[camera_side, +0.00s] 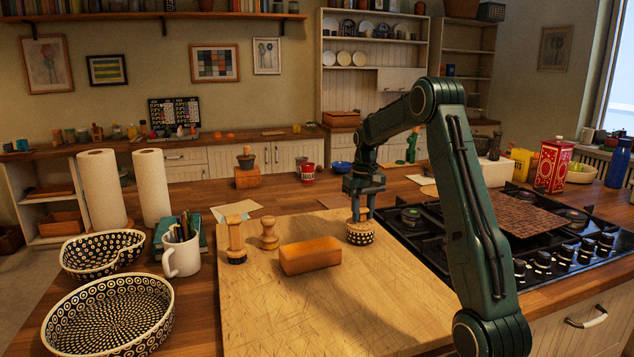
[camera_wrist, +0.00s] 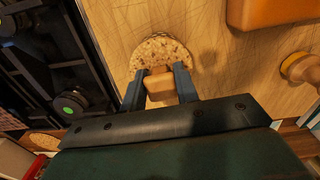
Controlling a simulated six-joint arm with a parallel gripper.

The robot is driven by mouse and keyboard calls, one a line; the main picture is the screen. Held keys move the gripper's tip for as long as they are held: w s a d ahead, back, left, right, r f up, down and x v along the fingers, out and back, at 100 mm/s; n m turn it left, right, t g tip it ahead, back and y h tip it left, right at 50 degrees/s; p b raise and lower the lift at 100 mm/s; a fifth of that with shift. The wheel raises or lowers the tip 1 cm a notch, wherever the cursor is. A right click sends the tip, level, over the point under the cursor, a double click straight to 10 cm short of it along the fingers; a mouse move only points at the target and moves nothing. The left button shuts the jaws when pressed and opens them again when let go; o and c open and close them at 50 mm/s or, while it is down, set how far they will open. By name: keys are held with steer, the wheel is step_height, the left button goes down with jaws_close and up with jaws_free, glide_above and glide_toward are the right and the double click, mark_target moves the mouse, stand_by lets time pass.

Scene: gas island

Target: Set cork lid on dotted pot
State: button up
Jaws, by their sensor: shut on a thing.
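My gripper (camera_side: 361,214) points down over the dotted pot (camera_side: 360,238), a small black-and-white pot near the board's right edge. In the wrist view my gripper (camera_wrist: 160,80) is shut on the wooden knob of the speckled, round cork lid (camera_wrist: 163,48). In the side view the lid (camera_side: 360,226) is at the pot's mouth, level as far as I can tell. Whether it rests fully on the rim is too small to see. The lid hides the pot in the wrist view.
On the cutting board (camera_side: 370,300), an orange-brown wooden block (camera_side: 310,257) lies left of the pot, with two wooden turned pieces (camera_side: 235,240) (camera_side: 269,234) beyond. The black gas hob (camera_side: 420,235) is close on the right. The board's front is clear.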

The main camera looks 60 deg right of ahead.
mark_target(363, 208)
steer(key=shift+f, duration=0.1)
steer(key=o, duration=1)
steer(key=shift+c, duration=0.2)
step_height(363, 208, up, 12)
stand_by(0.8)
